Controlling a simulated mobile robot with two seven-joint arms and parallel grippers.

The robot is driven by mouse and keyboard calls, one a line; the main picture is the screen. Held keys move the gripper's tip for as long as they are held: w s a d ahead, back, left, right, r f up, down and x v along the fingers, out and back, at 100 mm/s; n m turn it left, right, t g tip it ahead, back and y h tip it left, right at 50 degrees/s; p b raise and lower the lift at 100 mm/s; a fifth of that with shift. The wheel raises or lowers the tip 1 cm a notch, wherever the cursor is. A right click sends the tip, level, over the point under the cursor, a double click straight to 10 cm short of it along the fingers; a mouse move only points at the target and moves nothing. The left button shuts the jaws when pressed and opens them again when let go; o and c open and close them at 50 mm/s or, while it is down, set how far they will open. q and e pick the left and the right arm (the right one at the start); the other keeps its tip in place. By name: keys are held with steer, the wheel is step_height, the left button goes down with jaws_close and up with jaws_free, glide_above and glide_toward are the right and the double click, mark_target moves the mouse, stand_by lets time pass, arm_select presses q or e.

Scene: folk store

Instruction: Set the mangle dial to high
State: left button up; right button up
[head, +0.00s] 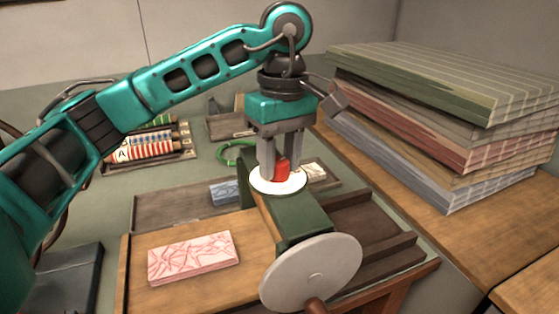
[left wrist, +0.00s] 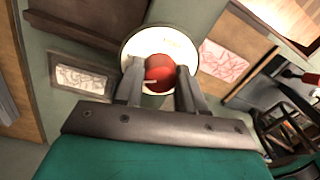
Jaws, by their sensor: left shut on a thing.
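The mangle (head: 300,216) has a dark green body on a wooden table, with a large grey wheel at its front. On its top sits a round white dial plate (head: 291,187) with a red knob (head: 282,171). My left gripper (head: 281,174) points down over the dial, shut on the knob. In the left wrist view the knob (left wrist: 158,77) sits between my fingertips (left wrist: 159,72), a pale pointer mark on it toward the lower left. The plate (left wrist: 151,44) shows around it; its markings are too small to read. My right gripper is not in view.
A stack of folded striped cloths (head: 445,115) stands at the right. A pink patterned block (head: 193,258) lies on the wooden board in front. Striped rolls (head: 150,146), a green ring (head: 235,153) and trays lie behind on the bench.

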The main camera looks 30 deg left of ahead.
arm_select(q)
steer(key=m, duration=0.6)
steer(key=m+b, duration=0.1)
steer(key=m, duration=0.4)
steer(key=shift+s+t, duration=0.1)
steer(key=shift+t, duration=0.2)
steer(key=m, duration=0.6)
steer(key=shift+a+b, duration=0.1)
steer(key=shift+b, duration=0.25)
steer(key=shift+m, duration=2.1)
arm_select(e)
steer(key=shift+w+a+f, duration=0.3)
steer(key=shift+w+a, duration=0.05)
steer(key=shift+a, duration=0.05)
arm_select(q)
steer(key=o, duration=1.1)
steer(key=shift+c, duration=0.2)
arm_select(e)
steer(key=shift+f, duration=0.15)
